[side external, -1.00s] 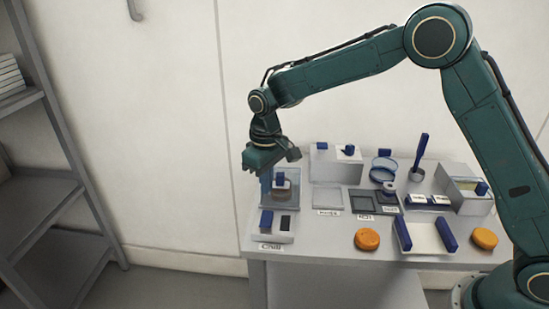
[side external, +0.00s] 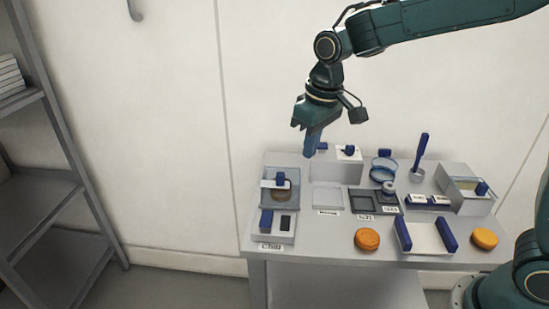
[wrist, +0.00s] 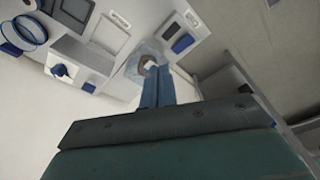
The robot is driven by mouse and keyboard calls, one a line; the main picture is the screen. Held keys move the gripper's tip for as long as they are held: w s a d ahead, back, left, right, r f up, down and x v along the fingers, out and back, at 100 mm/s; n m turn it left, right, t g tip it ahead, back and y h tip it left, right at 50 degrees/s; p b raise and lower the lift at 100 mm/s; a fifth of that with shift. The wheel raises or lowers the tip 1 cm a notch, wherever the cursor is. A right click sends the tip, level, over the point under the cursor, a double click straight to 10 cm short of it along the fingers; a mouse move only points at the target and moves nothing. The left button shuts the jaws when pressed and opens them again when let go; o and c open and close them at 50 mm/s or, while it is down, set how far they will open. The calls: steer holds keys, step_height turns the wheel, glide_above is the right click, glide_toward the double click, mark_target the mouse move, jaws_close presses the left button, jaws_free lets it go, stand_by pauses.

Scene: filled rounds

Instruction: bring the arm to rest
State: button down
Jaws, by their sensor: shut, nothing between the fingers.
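My gripper (side external: 312,147) hangs in the air above the back left part of the table, in front of the white wall. Its blue fingers are together with nothing between them. They also show in the wrist view (wrist: 157,85), pointing toward the table. My arm reaches in from the upper right in the side view.
Below on the grey table (side external: 310,250) are a clear-sided station with a round item (side external: 281,186), a white box (side external: 336,167), orange discs (side external: 367,239), a blue-walled tray (side external: 426,237) and a blue-handled tool (side external: 421,150). Grey shelving (side external: 45,200) stands at left.

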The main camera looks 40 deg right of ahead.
steer(key=s+d+r+t, duration=0.1)
steer(key=s+d, duration=0.1)
steer(key=s, duration=0.6)
steer(key=s+d+r+m+t, duration=0.1)
steer(key=s+d+r, duration=0.1)
steer(key=s, duration=0.6)
steer(key=s+d+r+m+t, duration=0.1)
steer(key=s+d, duration=0.2)
steer(key=s, duration=0.5)
steer(key=shift+s+d+r+t, duration=0.2)
steer(key=shift+d+r+t, duration=0.05)
steer(key=shift+r+t, duration=0.15)
